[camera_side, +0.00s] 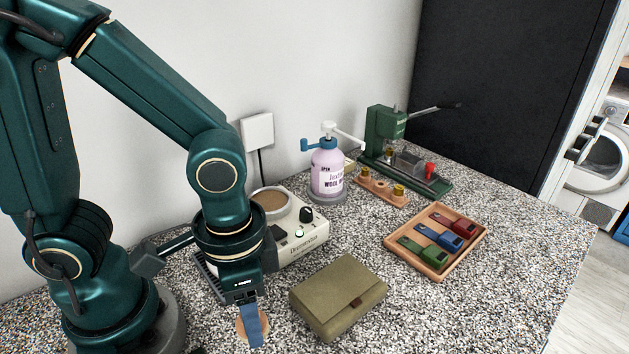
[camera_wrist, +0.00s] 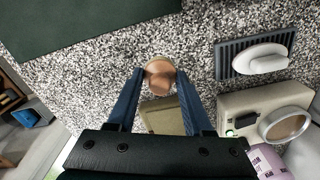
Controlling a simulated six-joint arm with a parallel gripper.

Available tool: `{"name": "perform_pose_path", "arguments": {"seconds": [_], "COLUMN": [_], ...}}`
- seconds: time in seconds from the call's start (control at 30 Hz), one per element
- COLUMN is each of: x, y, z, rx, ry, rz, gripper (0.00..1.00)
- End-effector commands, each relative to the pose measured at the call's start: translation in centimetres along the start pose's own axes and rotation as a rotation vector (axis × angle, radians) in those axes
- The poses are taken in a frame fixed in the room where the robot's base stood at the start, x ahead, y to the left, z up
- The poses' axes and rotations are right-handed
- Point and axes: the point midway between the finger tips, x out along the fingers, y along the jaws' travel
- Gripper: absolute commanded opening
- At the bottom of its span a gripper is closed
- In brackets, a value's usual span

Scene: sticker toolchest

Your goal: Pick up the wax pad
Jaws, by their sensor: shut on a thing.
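A small round tan and copper-brown piece, which I take for the wax pad (camera_wrist: 160,75), sits between the two blue fingertips in the wrist view. In the side view its tan edge (camera_side: 240,324) shows beside a blue finger, which hides part of it. My gripper (camera_side: 252,338) points down over the speckled counter in front of the olive case. In the wrist view my gripper (camera_wrist: 160,75) is shut on the round piece. I cannot tell whether the piece touches the counter.
An olive case (camera_side: 338,296) lies close on the right. A cream warmer (camera_side: 300,235) stands behind my gripper. A dark ribbed tray holds a white oval piece (camera_wrist: 260,59). Farther off are a pump bottle (camera_side: 327,175), a green press (camera_side: 385,135) and a wooden tray (camera_side: 440,275).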

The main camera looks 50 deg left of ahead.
Motion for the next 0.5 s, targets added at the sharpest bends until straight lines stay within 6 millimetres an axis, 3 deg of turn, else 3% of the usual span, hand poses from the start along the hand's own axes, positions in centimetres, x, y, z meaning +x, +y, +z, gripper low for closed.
{"name": "perform_pose_path", "arguments": {"seconds": [0.5], "x": [-4.4], "y": [-7.5], "z": [1.4], "rx": [-0.013], "ry": [0.004], "rz": [-0.002], "gripper": [0.00]}}
